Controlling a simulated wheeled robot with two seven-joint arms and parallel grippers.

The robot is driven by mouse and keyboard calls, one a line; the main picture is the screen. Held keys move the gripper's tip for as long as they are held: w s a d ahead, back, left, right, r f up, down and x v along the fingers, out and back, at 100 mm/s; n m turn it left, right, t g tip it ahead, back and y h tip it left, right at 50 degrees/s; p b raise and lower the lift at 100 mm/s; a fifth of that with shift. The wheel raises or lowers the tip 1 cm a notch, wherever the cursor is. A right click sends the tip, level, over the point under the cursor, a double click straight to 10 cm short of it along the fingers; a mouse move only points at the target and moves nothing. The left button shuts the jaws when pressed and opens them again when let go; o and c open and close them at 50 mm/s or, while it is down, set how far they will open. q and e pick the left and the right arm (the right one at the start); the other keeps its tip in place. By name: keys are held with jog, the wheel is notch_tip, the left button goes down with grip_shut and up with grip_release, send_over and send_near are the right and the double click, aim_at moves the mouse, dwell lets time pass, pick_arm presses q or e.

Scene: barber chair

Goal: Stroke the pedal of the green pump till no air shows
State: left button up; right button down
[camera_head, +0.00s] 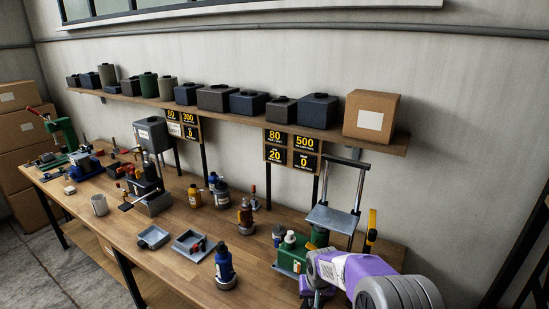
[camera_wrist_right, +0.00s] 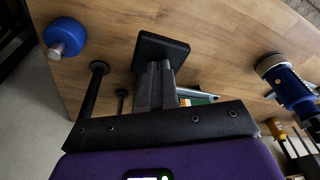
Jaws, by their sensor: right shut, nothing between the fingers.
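The green pump (camera_head: 293,256) stands on a pale tray at the right end of the bench, with a white cap on top. My right arm, purple and grey, comes in from the lower right and partly hides it. My right gripper (camera_head: 312,287) is close by the pump's right front. In the right wrist view the gripper's grey fingers (camera_wrist_right: 157,85) are together, with nothing held. A dark flat plate (camera_wrist_right: 160,50) lies at their tips; I cannot tell whether it is the pedal or whether they touch it. A green part (camera_wrist_right: 195,98) shows behind the fingers. No air bubbles are discernible. My left gripper is out of view.
A metal frame (camera_head: 338,205) rises behind the pump. A blue bottle (camera_head: 225,264) stands at the bench's front edge. Grey trays (camera_head: 153,237) lie left of it. A shelf of dark boxes and a carton (camera_head: 371,116) runs above. Clear wood lies between the tools.

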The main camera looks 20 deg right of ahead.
jog(key=shift+f, duration=0.1)
jog(key=s+b+x, duration=0.1)
jog(key=b+x, duration=0.4)
jog(key=x, duration=0.1)
jog(key=p+v, duration=0.3)
jog(key=v, duration=0.1)
jog(key=w+p+v, duration=0.1)
jog(key=p+v, duration=0.1)
jog(key=shift+r+p, duration=0.25)
jog(key=shift+p, duration=0.05)
jog(key=shift+f, duration=0.15)
